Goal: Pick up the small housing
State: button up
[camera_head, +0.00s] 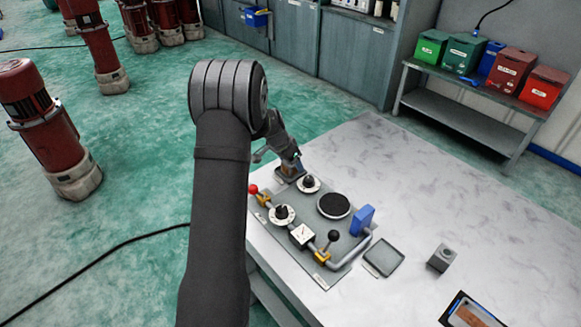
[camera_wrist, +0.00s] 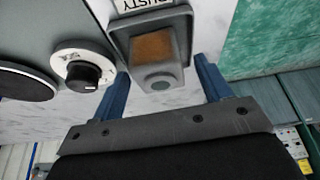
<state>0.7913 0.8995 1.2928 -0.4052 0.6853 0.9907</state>
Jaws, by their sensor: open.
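The two blue fingers of my gripper (camera_wrist: 161,68) are apart, one on each side of the housing, with gaps visible. In the head view, my gripper (camera_head: 290,160) is low over the tray at the table's far left corner, and the arm partly hides this spot. A similar grey block (camera_head: 441,257) with a round top feature stands alone on the right of the table.
A grey panel (camera_head: 338,252) with dials, a black disc (camera_head: 334,206), levers and a blue block (camera_head: 362,220) lies close to my gripper. An empty grey tray (camera_head: 384,257) and a tablet-like item (camera_head: 470,312) are further right. The table's back right is clear.

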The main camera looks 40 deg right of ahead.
jog(key=shift+d+f, duration=0.1)
jog(key=shift+f, duration=0.2)
jog(key=c, duration=1.1)
jog(key=shift+c, duration=0.4)
jog(key=shift+r, duration=0.2)
